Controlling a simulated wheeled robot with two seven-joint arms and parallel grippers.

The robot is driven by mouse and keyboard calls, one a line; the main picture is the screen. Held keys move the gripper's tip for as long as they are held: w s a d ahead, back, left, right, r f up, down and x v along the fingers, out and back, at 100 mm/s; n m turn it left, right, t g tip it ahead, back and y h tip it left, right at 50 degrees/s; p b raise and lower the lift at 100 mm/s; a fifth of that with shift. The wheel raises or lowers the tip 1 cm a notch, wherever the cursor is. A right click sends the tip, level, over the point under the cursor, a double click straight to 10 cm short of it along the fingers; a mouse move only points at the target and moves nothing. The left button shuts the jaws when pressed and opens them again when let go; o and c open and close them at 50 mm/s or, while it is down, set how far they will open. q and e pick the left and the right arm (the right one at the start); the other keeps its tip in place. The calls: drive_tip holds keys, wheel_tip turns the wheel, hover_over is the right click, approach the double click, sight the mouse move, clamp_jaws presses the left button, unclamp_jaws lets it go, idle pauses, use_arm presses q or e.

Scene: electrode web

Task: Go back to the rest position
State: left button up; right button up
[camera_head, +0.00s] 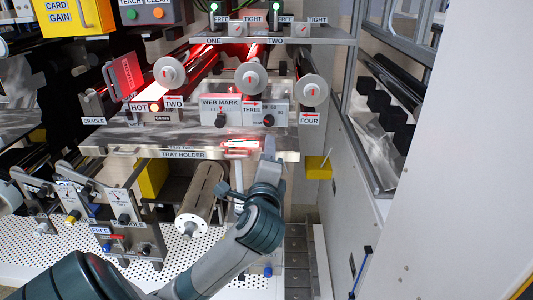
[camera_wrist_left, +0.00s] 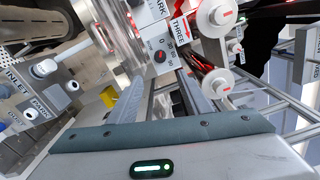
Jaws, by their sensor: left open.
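My left arm comes in from the lower left in the head view. Its gripper (camera_head: 262,165) is raised in front of the right part of the tray holder (camera_head: 185,155), below the web mark panel (camera_head: 221,106). In the left wrist view the two fingers of the left gripper (camera_wrist_left: 162,90) stand apart with nothing seen between them. Whether a finger touches the tray holder cannot be told. My right gripper is out of view.
Rollers with round end caps (camera_head: 250,78) stand above the tray holder. A metal cylinder (camera_head: 200,200) and a perforated white deck (camera_head: 40,258) lie below it. A yellow block (camera_head: 318,168) sits right of the gripper. A white cabinet wall (camera_head: 450,170) fills the right side.

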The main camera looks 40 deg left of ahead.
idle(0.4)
use_arm(q)
drive_tip(key=w+d+f+g+h+b, duration=0.15)
drive_tip(key=w+f, duration=0.25)
drive_tip(key=f, duration=0.8)
drive_tip(key=w+f+g+h, duration=0.15)
drive_tip(key=w+f, duration=0.25)
drive_tip(key=f, duration=0.8)
drive_tip(key=s+d+f+n+g+h, duration=0.1)
drive_tip(key=s+d+f+h, duration=0.15)
drive_tip(key=f, duration=1.25)
drive_tip(key=s+d+f+n+g+h, duration=0.15)
drive_tip(key=s+f, duration=0.25)
drive_tip(key=f, duration=1.2)
drive_tip(key=s+d+f+n+g+h+b, duration=0.1)
drive_tip(key=s+d+f+g+h, duration=0.15)
drive_tip(key=s+f, duration=0.85)
drive_tip(key=s+d+f+n+g+h+b, duration=0.15)
drive_tip(key=s+d+f, duration=0.25)
drive_tip(key=s+f, duration=0.65)
drive_tip(key=s+d+f+n+g, duration=0.1)
drive_tip(key=s+f, duration=0.5)
drive_tip(key=s, duration=0.7)
drive_tip(key=s+d+f+n+g, duration=0.2)
drive_tip(key=s+d+f+n, duration=0.2)
drive_tip(key=s, duration=0.9)
wheel_tip(320, 180, down, 3)
drive_tip(key=shift+s+d+f+h, duration=0.15)
drive_tip(key=shift+d+h, duration=0.15)
drive_tip(key=shift+d, duration=0.55)
